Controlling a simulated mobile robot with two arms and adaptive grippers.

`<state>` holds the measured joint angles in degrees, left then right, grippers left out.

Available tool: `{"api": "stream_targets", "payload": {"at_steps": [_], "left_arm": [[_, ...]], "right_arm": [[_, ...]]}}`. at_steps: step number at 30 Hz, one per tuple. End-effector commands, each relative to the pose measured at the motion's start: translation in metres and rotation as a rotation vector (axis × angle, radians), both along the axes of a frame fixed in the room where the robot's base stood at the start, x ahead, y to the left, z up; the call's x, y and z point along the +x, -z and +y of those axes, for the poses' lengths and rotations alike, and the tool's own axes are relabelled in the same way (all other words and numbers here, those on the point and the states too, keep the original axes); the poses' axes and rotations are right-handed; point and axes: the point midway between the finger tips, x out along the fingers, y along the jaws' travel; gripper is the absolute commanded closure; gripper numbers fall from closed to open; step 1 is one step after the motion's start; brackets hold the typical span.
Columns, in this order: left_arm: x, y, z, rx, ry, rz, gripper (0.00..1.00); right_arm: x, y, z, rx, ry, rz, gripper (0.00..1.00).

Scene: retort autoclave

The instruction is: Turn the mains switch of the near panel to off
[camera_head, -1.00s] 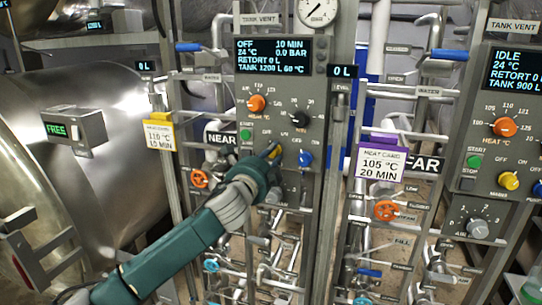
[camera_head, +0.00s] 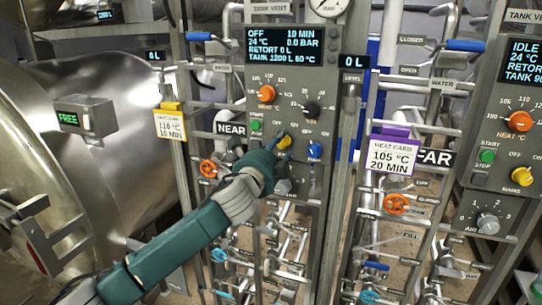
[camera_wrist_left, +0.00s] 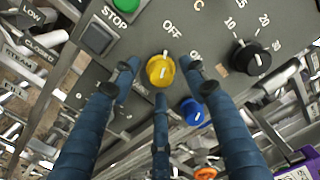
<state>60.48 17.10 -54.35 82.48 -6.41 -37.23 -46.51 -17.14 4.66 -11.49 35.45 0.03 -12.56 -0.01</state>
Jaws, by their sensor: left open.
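The near panel (camera_head: 291,100) stands in the middle of the head view, and its display reads OFF, 10 MIN. Its yellow mains switch (camera_head: 285,142) is partly covered by my left gripper (camera_head: 273,145). The switch (camera_wrist_left: 160,70) shows clearly in the left wrist view, its white mark pointing up toward the OFF label (camera_wrist_left: 172,29), with the ON label (camera_wrist_left: 196,56) to the right. My left gripper (camera_wrist_left: 159,84) is open; its dark blue fingers spread to either side of and below the knob. Contact cannot be told. My right gripper is out of view.
A blue knob (camera_head: 314,150) sits close right of the switch, a black knob (camera_head: 311,108) above right, and a green start button (camera_head: 255,125) to the left. Pipes and an orange valve wheel (camera_head: 208,168) crowd the space below. The far panel (camera_head: 490,190) stands at right.

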Motion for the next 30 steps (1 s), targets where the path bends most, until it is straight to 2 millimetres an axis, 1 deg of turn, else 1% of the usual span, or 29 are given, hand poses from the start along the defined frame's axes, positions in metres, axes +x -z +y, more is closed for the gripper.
{"api": "stream_targets", "payload": {"at_steps": [9,12,15,18,21,30], "left_arm": [[-0.058,0.001,0.020,0.001,0.000,0.000,0.56],[-0.076,0.000,0.026,0.001,0.000,0.000,0.56],[-0.089,0.000,0.031,0.000,-0.002,-0.001,0.56],[-0.098,0.000,0.033,-0.001,-0.001,0.000,0.56],[-0.102,-0.001,0.035,0.000,-0.002,0.000,0.56],[-0.102,0.000,0.035,-0.002,-0.002,0.001,0.56]], "right_arm": [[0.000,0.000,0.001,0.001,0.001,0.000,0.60],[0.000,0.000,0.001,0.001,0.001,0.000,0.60],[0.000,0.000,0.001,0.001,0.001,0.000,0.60],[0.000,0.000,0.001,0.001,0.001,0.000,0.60],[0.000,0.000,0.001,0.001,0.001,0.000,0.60],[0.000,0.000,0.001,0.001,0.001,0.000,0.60]]}}
